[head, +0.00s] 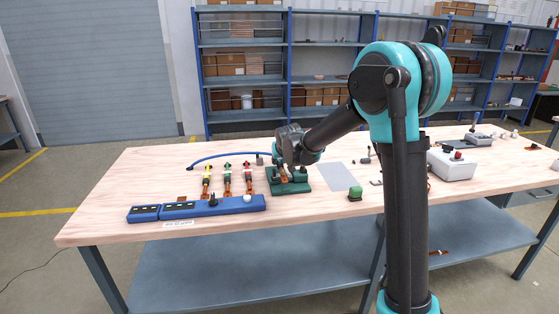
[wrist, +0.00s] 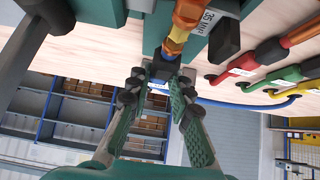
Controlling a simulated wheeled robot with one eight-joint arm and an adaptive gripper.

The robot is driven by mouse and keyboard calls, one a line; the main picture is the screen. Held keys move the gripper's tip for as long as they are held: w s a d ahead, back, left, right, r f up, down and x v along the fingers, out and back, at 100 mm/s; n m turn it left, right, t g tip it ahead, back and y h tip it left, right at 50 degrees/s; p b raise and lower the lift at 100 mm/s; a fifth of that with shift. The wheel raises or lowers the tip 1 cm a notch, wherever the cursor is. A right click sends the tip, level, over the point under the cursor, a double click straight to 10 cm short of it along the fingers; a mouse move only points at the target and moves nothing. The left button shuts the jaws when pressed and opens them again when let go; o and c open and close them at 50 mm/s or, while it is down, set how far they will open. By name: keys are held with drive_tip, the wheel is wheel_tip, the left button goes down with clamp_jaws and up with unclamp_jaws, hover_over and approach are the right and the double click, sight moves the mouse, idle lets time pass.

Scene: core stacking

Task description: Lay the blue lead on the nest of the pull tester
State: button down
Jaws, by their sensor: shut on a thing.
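The blue lead (wrist: 172,46) has a blue band and an orange copper end, which sits over the green pull tester (wrist: 146,42). My gripper (wrist: 160,76) is shut on the dark part of this lead, just behind the blue band. In the head view my gripper (head: 289,167) is low over the pull tester (head: 300,187), and its fingers partly hide the nest. The lead's blue cable (head: 215,156) curves left across the table. I cannot tell whether the lead touches the nest.
Yellow, green and red leads (head: 227,182) lie left of the tester, behind a blue strip (head: 198,209). A green button (head: 355,193) and a grey mat (head: 345,175) are to the right. A grey box (head: 452,164) stands farther right. The table's left end is clear.

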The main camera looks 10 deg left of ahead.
drive_tip(key=shift+f, duration=0.2)
drive_tip(key=c, duration=1.4)
unclamp_jaws()
drive_tip(key=shift+o, duration=0.2)
drive_tip(key=shift+r, duration=0.6)
drive_tip(key=v, duration=1.2)
drive_tip(key=s+d+f+m+g+h, duration=0.1)
drive_tip(key=s+d+f, duration=0.4)
drive_tip(key=s+d, duration=0.4)
drive_tip(key=s+d+f+m+g+h, duration=0.1)
drive_tip(key=s+d+f, duration=0.5)
drive_tip(key=d, duration=0.5)
drive_tip(key=s+d+f+g, duration=0.1)
drive_tip(key=s+d+f, duration=0.2)
drive_tip(key=s, duration=0.5)
drive_tip(key=s+d+f+m+g, duration=0.1)
drive_tip(key=s+d+f, duration=0.3)
drive_tip(key=s, duration=0.5)
wheel_tip(320, 180, down, 2)
drive_tip(key=shift+d+f, duration=0.2)
